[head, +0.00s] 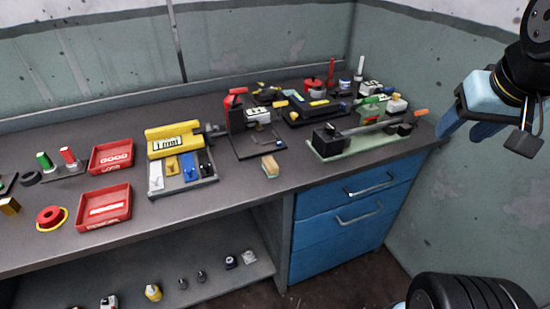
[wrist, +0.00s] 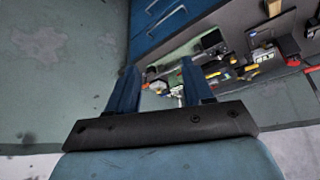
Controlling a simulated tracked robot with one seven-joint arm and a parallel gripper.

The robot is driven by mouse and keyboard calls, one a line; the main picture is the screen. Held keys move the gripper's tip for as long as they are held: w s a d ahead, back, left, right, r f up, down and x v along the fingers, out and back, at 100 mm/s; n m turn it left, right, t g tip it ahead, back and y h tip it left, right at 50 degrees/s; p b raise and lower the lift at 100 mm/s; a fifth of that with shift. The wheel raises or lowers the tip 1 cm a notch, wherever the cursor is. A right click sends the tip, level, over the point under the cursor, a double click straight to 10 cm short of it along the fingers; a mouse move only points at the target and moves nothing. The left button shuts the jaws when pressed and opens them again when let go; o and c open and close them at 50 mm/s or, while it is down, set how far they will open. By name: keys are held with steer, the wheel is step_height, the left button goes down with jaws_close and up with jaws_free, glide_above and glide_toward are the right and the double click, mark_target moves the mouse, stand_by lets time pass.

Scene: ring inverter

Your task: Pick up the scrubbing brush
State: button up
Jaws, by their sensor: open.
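The scrubbing brush looks like the small tan block (head: 270,165) lying near the front edge of the workbench (head: 235,182), left of the blue drawers. A small tan piece at the top of the wrist view (wrist: 273,8) looks like the same brush. My gripper (head: 464,128) is at the right, beyond the bench's right end and well apart from the brush. In the wrist view its two blue fingers (wrist: 158,68) are spread with nothing between them.
A green-based tool (head: 360,138) stands at the bench's right end. A black stand (head: 250,130) is just behind the brush. A parts tray (head: 182,190) and red trays (head: 104,208) lie to its left. Blue drawers (head: 355,205) are below. Bare bench surrounds the brush.

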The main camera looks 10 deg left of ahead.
steer(key=shift+o, duration=0.7)
steer(key=shift+w+a, duration=0.2)
steer(key=shift+w, duration=0.05)
steer(key=shift+o, duration=0.5)
steer(key=w+a+f+n+y, duration=0.1)
steer(key=w+a+f, duration=0.1)
steer(key=w+a, duration=0.3)
steer(key=shift+w+a+n+g+y, duration=0.3)
steer(key=shift+w+n, duration=0.1)
steer(key=shift+w, duration=0.6)
steer(key=n+g, duration=0.1)
steer(key=n, duration=0.4)
glide_toward(270, 162)
steer(key=shift+y, duration=0.4)
steer(key=shift+d+x, duration=0.2)
steer(key=shift+x, duration=2.4)
steer(key=shift+d+x, duration=0.2)
steer(key=shift+x, duration=2.4)
steer(key=shift+f, duration=0.1)
steer(key=shift+c, duration=0.2)
steer(key=c, duration=1.1)
